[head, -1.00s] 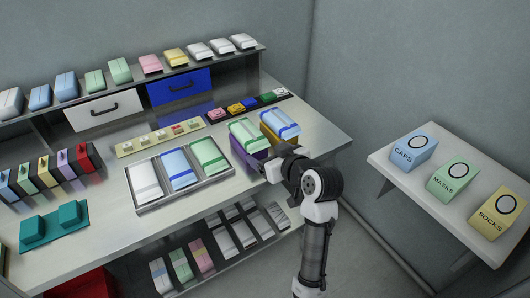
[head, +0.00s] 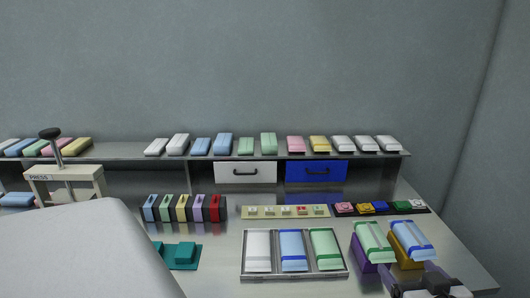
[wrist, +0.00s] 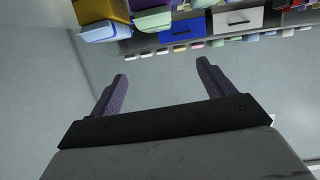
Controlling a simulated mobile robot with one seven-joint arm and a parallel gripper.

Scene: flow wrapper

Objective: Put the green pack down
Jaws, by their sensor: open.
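A green-and-white pack (head: 374,241) rests on a purple block (head: 371,281) at the right of the bench; its end also shows at the top of the wrist view (wrist: 153,20). Another green pack (head: 325,249) lies in the right compartment of the grey tray (head: 292,276). My gripper (head: 432,272) is at the lower right of the head view, just in front of the blocks and partly cut off. In the wrist view its two fingers (wrist: 165,78) are wide apart with nothing between them.
A blue-and-white pack (head: 411,240) sits on a yellow block (head: 438,253), right of the green one. A shelf of packs (head: 275,156) and the white (head: 245,173) and blue (head: 316,172) drawers are behind. A press (head: 63,180) stands at left. Bench right of the yellow block is clear.

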